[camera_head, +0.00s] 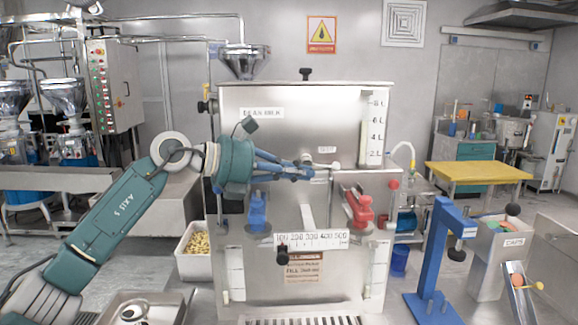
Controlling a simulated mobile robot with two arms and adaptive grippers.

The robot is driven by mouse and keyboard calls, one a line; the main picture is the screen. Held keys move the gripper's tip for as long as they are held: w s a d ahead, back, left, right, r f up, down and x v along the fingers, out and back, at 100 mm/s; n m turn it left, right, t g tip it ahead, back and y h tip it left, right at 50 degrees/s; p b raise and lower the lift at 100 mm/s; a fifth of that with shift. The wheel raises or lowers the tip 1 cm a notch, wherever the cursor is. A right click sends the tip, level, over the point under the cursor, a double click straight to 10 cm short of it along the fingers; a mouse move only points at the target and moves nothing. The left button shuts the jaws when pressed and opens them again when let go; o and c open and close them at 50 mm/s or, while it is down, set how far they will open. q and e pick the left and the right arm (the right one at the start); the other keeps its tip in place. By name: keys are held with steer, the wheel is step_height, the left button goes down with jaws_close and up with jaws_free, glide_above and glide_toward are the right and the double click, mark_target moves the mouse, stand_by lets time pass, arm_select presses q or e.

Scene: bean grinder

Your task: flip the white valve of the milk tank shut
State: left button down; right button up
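The milk tank (290,135) is a large steel box in the middle of the head view, with a litre scale at its upper right. The white valve (335,166) is a small white lever on its front, lying about level and pointing right. My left gripper (309,172) reaches in from the left, its blue fingertips close beside the valve's left end. The fingers draw together toward their tips, but I cannot tell if they are fully shut or touch the valve. The fingertips hide part of the valve's left end. My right gripper is not in view.
Below the valve are a blue handle (257,212), a red handle (360,208) and a white measuring scale (311,241). A blue stand (440,255) and a caps bin (506,243) are at the right. A bin of yellow pieces (194,252) is left of the tank.

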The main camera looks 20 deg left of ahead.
mark_target(325, 165)
arm_select(q)
steer(key=p+x, duration=0.1)
steer(key=x, duration=0.4)
steer(key=shift+w+d+r+t+h+b, duration=0.15)
steer(key=shift+d+r+t+h+b, duration=0.35)
steer(key=shift+b, duration=0.7)
steer(key=shift+a, duration=0.2)
